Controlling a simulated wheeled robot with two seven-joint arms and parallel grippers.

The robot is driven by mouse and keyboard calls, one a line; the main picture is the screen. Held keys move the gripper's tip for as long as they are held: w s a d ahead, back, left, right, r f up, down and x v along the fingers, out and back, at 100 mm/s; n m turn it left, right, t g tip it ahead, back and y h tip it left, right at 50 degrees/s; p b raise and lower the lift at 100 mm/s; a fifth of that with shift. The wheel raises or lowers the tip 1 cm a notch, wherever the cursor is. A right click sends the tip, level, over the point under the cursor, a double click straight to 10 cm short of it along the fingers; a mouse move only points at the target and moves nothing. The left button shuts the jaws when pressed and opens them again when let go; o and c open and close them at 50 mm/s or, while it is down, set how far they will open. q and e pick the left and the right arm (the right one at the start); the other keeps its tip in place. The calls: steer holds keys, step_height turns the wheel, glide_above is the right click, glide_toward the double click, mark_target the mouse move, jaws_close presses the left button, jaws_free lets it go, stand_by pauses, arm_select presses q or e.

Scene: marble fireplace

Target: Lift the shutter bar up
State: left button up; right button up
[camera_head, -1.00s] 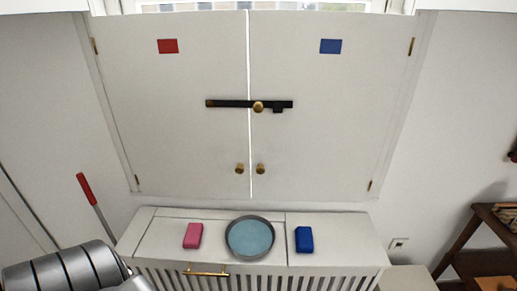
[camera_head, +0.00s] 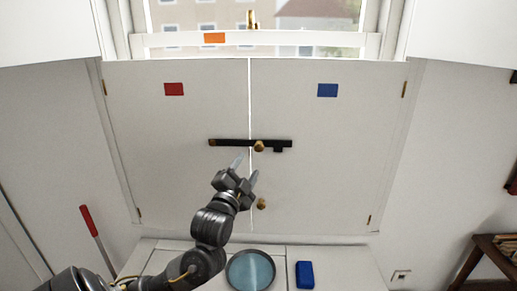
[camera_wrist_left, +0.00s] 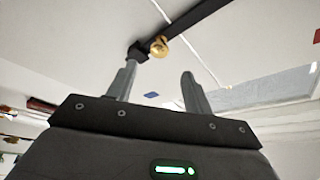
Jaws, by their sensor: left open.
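The black shutter bar (camera_head: 232,142) lies level across the seam of two closed white shutters (camera_head: 170,135). It has a brass knob (camera_head: 259,146) near its middle and a small block under its right part. My left gripper (camera_head: 246,167) is open and empty just below the bar, fingers pointing up at it. In the left wrist view the bar (camera_wrist_left: 195,20) runs to the upper right, and its brass knob (camera_wrist_left: 158,46) shows between and beyond the open fingertips (camera_wrist_left: 158,73). The bar's block end appears close to one fingertip; I cannot tell if they touch. My right gripper is out of view.
A brass shutter knob (camera_head: 262,203) is just right of my wrist; its twin is hidden. Below, a round blue dish (camera_head: 250,270) and blue block (camera_head: 304,274) sit on the white cover. A red-handled tool (camera_head: 88,222) leans at left. A window is above.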

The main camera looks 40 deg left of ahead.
mark_target(257, 148)
arm_select(q)
steer(key=p+x, duration=0.3)
steer(key=x, duration=0.5)
steer(key=shift+w+r, duration=0.2)
steer(key=shift+w, duration=0.1)
steer(key=shift+w+a, duration=0.3)
steer(key=shift+w, duration=0.35)
steer(key=shift+c, duration=0.2)
steer(key=shift+s+r, duration=0.1)
jaws_close()
